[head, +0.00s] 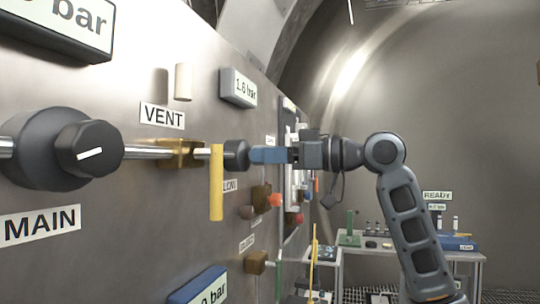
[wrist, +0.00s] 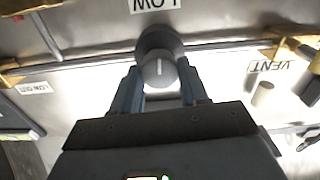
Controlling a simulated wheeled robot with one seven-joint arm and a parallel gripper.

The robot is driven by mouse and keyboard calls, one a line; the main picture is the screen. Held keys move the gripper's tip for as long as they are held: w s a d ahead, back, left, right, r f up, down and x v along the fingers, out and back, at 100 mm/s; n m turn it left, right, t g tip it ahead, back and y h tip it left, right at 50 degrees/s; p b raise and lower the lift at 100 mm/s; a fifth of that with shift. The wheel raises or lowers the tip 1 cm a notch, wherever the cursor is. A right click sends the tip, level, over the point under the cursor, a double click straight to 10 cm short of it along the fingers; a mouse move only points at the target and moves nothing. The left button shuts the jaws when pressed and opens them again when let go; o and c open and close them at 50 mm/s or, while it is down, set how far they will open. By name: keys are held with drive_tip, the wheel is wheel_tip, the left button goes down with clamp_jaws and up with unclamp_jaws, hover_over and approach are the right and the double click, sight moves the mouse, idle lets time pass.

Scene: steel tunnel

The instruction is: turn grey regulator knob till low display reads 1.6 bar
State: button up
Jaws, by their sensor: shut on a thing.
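The grey regulator knob (wrist: 158,72) sits between my gripper's two blue fingers in the wrist view, its white mark running up and down the picture. In the head view the dark regulator (head: 236,155) is on the pipe right of the yellow lever. My gripper (head: 254,155) reaches it from the right and is shut on the knob; it also shows in the wrist view (wrist: 159,84). The low display (head: 238,88), above the regulator on the panel, appears to read 1.6 bar. The LOW label (wrist: 155,4) is upside down in the wrist view, partly cut off.
A yellow lever (head: 216,182) hangs down just left of the regulator, under the VENT label (head: 162,116). The large MAIN knob (head: 90,148) is further left. A pale peg (head: 183,82) juts from the panel. A bench (head: 455,255) stands at the far right.

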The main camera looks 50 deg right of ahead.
drive_tip(key=shift+n+b, duration=0.3)
drive_tip(key=shift+b, duration=0.2)
drive_tip(key=o, duration=1.1)
drive_tip(key=shift+c, duration=0.2)
drive_tip(key=shift+s, duration=0.1)
drive_tip(key=b+v, duration=0.1)
drive_tip(key=v, duration=0.6)
drive_tip(key=shift+s+d, duration=0.15)
drive_tip(key=shift+s, duration=0.15)
